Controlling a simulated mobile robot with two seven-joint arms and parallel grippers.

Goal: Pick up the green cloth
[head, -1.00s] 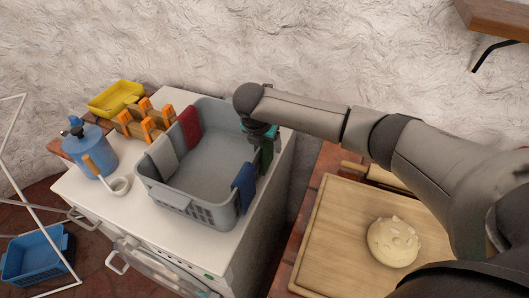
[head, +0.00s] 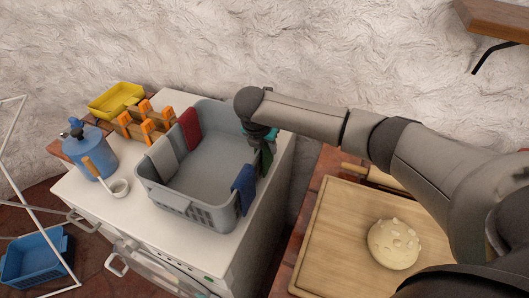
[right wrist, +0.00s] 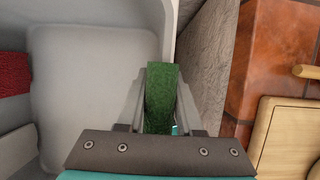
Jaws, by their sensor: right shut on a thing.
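The green cloth (right wrist: 162,92) hangs over the right wall of the grey basket (head: 205,213). In the right wrist view it lies between the two fingers of my right gripper (right wrist: 160,105), which is shut on it. In the head view the gripper (head: 264,145) is at the basket's right rim, and only a dark green part of the cloth (head: 266,160) shows below it. My left gripper is in neither view.
The basket also carries a red cloth (head: 190,128), a grey cloth (head: 161,157) and a blue cloth (head: 243,188) on its rim. It stands on a white appliance (head: 100,205). A wooden board (head: 335,240) lies right.

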